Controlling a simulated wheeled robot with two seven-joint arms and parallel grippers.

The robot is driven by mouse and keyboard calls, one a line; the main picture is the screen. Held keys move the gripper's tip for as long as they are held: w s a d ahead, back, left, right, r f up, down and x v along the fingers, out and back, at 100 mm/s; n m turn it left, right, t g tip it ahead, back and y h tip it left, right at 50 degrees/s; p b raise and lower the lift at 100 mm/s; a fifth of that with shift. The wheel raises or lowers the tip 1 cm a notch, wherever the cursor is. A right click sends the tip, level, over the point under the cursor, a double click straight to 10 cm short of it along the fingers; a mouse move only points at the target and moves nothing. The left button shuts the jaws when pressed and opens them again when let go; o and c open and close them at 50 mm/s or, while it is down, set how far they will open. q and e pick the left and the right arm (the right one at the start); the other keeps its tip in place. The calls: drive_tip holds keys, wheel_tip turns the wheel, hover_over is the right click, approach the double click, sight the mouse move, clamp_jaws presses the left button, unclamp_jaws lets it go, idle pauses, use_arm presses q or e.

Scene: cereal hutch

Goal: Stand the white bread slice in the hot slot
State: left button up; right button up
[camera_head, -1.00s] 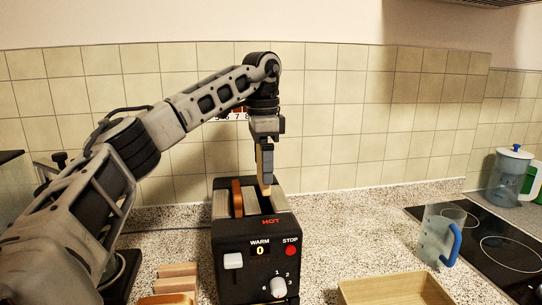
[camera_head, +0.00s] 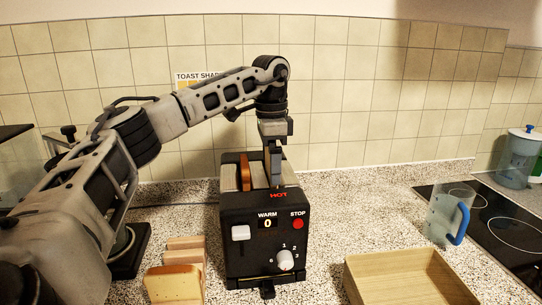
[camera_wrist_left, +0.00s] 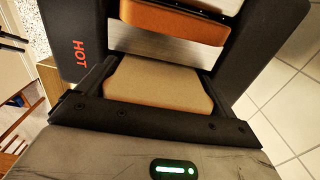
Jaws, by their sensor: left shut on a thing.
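The black toaster (camera_head: 240,255) stands on the counter, its red HOT lettering by the right-hand slot; HOT (camera_wrist_left: 79,57) also shows in the wrist view. My left gripper (camera_head: 275,180) points down at the HOT slot, shut on a pale tan bread slice (camera_wrist_left: 157,84). In the wrist view the slice lies between the dark fingers, beside the toaster's metal divider (camera_wrist_left: 160,43). In the head view the slice is hidden by the gripper and toaster; I cannot tell its depth in the slot. A browner slice (camera_head: 245,172) stands in the left slot. My right gripper is out of view.
A wooden rack (camera_head: 186,250) with another bread slice (camera_head: 172,285) is left of the toaster. A wooden tray (camera_head: 405,280) is at the front right. A clear mug with a blue handle (camera_head: 443,215) stands near the black hob (camera_head: 500,225). Counter between toaster and mug is clear.

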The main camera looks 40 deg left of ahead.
use_arm(q)
drive_tip(key=shift+f, duration=0.6)
drive_tip(key=shift+f+b, duration=0.4)
drive_tip(key=shift+b, duration=0.05)
drive_tip(key=shift+f, duration=0.35)
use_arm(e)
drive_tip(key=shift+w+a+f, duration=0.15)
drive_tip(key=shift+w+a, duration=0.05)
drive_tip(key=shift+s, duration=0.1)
use_arm(q)
drive_tip(key=o, duration=0.4)
